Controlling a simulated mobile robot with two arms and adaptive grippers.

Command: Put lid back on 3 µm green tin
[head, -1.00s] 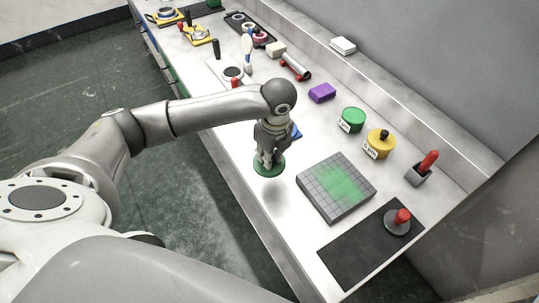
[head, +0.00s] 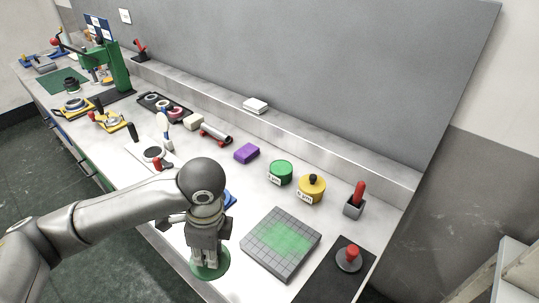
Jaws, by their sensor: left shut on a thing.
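The green tin (head: 280,172) stands upright on the bench behind the gridded plate, with a white label on its front. Its label is too small to read surely. A flat round green lid (head: 210,265) is under my left gripper (head: 206,262). The gripper points down and is shut on the lid, near the bench's front edge, in front and to the left of the tin. Whether the lid touches the bench I cannot tell. My right gripper is not in view.
A yellow tin (head: 312,187) with a black knob stands right of the green tin. A gridded plate (head: 281,243) with green smears lies between lid and tins. A purple block (head: 246,153), a red-handled tool in a holder (head: 354,207) and a black mat (head: 323,283) are nearby.

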